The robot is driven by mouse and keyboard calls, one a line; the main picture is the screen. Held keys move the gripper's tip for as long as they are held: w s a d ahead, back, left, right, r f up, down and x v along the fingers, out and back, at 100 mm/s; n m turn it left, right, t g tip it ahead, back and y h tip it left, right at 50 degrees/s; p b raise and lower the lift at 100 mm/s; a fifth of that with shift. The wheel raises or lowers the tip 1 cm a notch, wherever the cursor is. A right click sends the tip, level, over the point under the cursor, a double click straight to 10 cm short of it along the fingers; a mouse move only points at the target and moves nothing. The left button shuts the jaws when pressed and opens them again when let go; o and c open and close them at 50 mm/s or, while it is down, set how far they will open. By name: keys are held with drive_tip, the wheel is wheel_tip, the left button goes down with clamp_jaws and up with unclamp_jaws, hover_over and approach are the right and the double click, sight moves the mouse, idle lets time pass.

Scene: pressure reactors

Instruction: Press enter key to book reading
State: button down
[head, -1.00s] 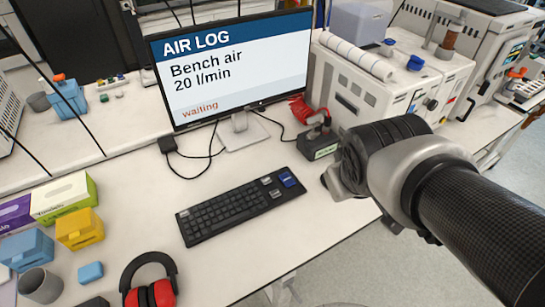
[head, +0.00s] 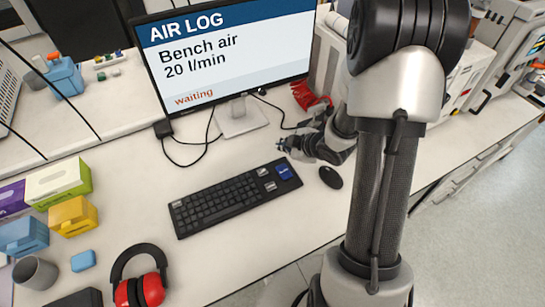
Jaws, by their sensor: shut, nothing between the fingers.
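The black keyboard (head: 222,205) lies on the white bench in front of the monitor. A large blue key (head: 285,173) stands out at its far right corner; its label is too small to read. The monitor (head: 225,57) shows "AIR LOG", "Bench air 20 l/min" and "waiting". My gripper (head: 283,144) is shut and empty. In the picture it lies just above the blue key, near the monitor's foot, apart from the key. Its height over the bench is hard to tell. My arm covers the area behind it.
A black mouse (head: 331,177) lies right of the keyboard. Red-and-black ear defenders (head: 140,279) lie at the front left. Yellow (head: 73,216) and blue boxes stand at left. A red object (head: 307,95) and cables lie near the monitor stand. The bench just before the keyboard is clear.

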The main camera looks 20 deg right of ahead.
sight(282, 173)
drive_tip(key=shift+w+a+f, duration=0.1)
drive_tip(key=shift+a+f, duration=0.2)
wheel_tip(282, 173, down, 9)
drive_tip(key=b, duration=0.7)
drive_tip(key=shift+r+b, duration=0.1)
drive_tip(key=shift+b, duration=0.25)
idle(1.1)
drive_tip(key=shift+f+b, duration=0.4)
drive_tip(key=shift+f, duration=0.05)
drive_tip(key=shift+f+b, duration=0.35)
idle(0.4)
drive_tip(key=shift+r, duration=0.1)
drive_tip(key=shift+r+p, duration=0.7)
drive_tip(key=shift+r, duration=0.05)
